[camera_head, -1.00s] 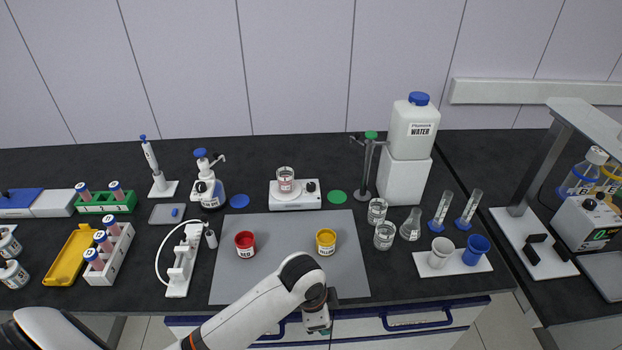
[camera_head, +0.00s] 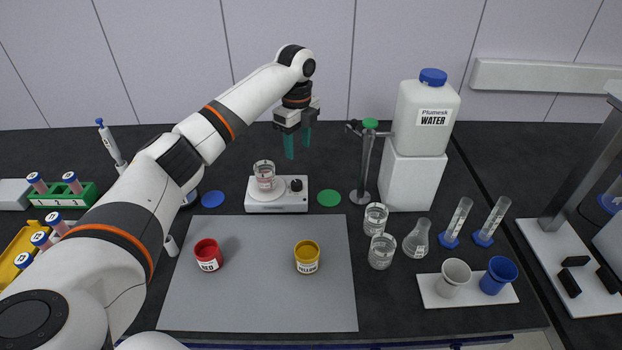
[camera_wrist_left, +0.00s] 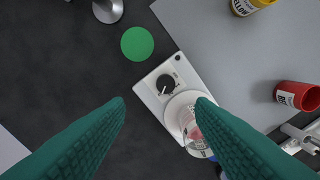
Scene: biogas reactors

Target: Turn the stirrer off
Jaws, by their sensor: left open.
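The stirrer (camera_head: 262,205) is a small white box on the dark bench, behind the grey mat. Its black knob (camera_head: 296,185) is on the right of its top. A glass beaker (camera_head: 264,175) with pinkish contents stands on its plate. My left gripper (camera_head: 298,145) is above and behind the stirrer's knob side, pointing down, with its green fingers apart and empty. In the left wrist view the knob (camera_wrist_left: 166,83) shows beyond and between the open fingertips, with a white pointer mark, and the beaker (camera_wrist_left: 194,128) is partly behind the right finger. My right gripper is out of view.
A green disc (camera_head: 329,198) and a metal stand (camera_head: 364,165) with a green top are right of the stirrer. The white water container (camera_head: 424,115) sits on a white block. Red (camera_head: 208,255) and yellow (camera_head: 307,257) jars stand on the grey mat (camera_head: 257,300).

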